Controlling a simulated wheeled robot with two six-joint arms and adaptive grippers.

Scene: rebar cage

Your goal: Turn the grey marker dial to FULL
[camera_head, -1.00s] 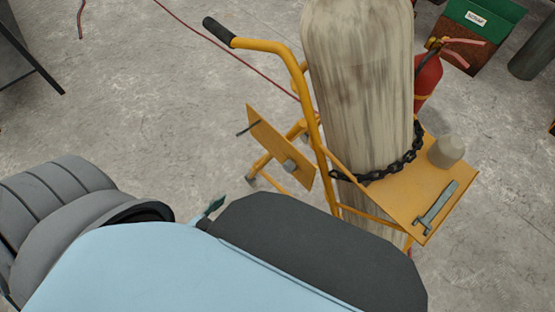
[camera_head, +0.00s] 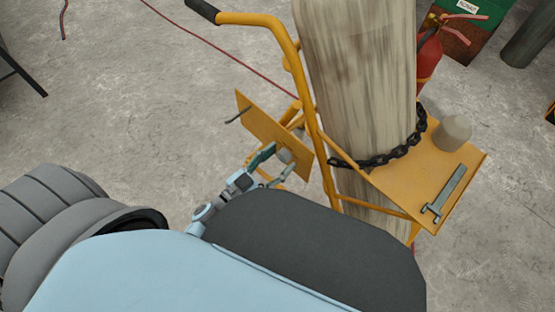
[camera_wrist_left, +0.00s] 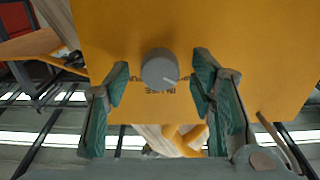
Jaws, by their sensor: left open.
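The grey marker dial (camera_wrist_left: 158,66) is a round knob on an orange panel (camera_wrist_left: 240,45) in the left wrist view. A short pale line on its face points to the lower right. In the head view the dial (camera_head: 286,156) is on the tilted orange panel (camera_head: 262,127) of the cylinder cart. My left gripper (camera_wrist_left: 160,80) is open, one green-padded finger on each side of the dial, with gaps showing. It also shows at the panel in the head view (camera_head: 276,163). My right gripper is not in view.
A chained pale cylinder (camera_head: 355,80) stands on the orange cart. A shelf (camera_head: 410,195) holds a grey cap (camera_head: 453,132) and a T-shaped tool (camera_head: 443,195). A red extinguisher (camera_head: 428,58) stands behind.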

